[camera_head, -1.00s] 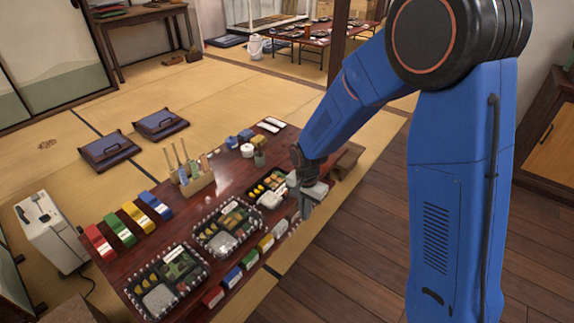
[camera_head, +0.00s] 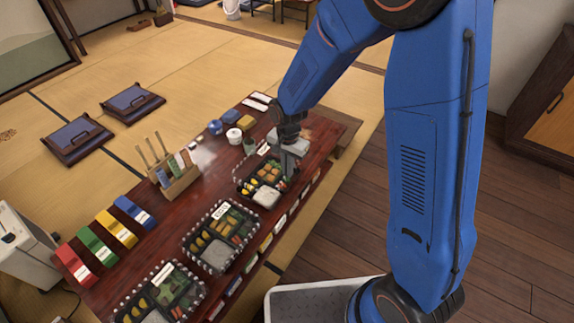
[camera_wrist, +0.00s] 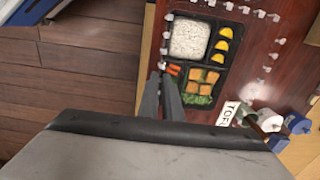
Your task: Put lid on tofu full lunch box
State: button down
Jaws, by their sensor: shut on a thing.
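The tofu lunch box (camera_wrist: 203,65), black and divided, lies open to view on the red-brown table. It holds white rice, yellow pieces, orange-brown cubes, carrot and greens. It also shows in the head view (camera_head: 259,187), farthest of the row. A white card marked TOFU (camera_wrist: 229,114) is beside it. My gripper (camera_head: 288,174) is at the box's right edge in the head view; in the wrist view its fingers (camera_wrist: 161,76) are at the left edge. It is shut on what looks like a clear lid (camera_wrist: 275,17), seen only as pale edge marks around the box. Contact is unclear.
Two other lunch boxes (camera_head: 196,232) (camera_head: 126,313) line the table nearer me, with pale marks around their rims. A wooden utensil holder (camera_head: 180,187), coloured blocks (camera_head: 116,228) and small pots (camera_head: 234,135) stand behind.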

jog(key=shift+f, duration=2.65)
jog(key=shift+f, duration=1.3)
dwell(1.2)
jog(key=c, duration=1.3)
grip_release()
jog(key=shift+r, duration=4.05)
